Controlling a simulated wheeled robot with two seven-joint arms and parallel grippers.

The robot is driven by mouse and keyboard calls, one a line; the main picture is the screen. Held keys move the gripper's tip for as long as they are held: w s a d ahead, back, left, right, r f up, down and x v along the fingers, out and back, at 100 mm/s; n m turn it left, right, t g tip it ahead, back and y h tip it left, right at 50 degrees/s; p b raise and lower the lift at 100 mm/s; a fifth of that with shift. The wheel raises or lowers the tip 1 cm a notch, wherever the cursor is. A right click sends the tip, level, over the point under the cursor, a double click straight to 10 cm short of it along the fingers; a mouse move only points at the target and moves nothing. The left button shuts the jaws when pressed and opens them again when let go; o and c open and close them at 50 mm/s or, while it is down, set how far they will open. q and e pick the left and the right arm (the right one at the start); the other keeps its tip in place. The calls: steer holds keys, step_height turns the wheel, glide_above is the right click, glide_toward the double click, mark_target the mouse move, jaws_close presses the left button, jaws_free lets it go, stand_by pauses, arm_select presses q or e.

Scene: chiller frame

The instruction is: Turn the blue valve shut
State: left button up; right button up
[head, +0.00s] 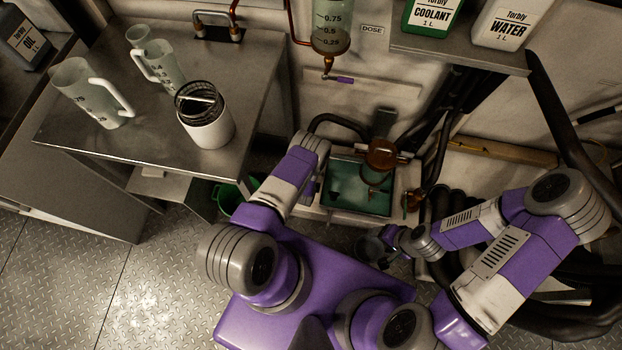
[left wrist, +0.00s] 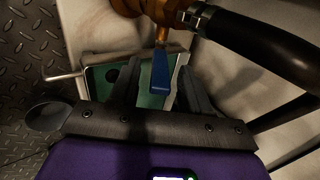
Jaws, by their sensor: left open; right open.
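The blue valve handle (left wrist: 160,72) hangs from a brass-coloured fitting (left wrist: 165,12) in the left wrist view. My left gripper (left wrist: 160,85) is open, with one finger on each side of the handle in the picture. The handle shows nearer the right finger; I cannot tell whether they touch. In the head view my left wrist is beside the green-lined basin (head: 345,205), with its fingers mostly hidden. I cannot make out this blue handle there. My right gripper (head: 390,252) is open, low in front of the basin's right side.
A dosing cylinder (head: 331,30) with a small purple-blue lever (head: 343,80) hangs on the wall. A steel table (head: 100,150) holds jugs and a white canister (head: 207,125). Black hoses (head: 470,110) crowd the right. Bottles stand on the upper-right shelf (head: 455,60). Floor is clear at lower left.

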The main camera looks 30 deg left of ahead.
arm_select(q)
steer(key=p+v, duration=0.1)
steer(key=v, duration=0.4)
steer(key=shift+w+p, duration=0.1)
steer(key=shift+p, duration=0.2)
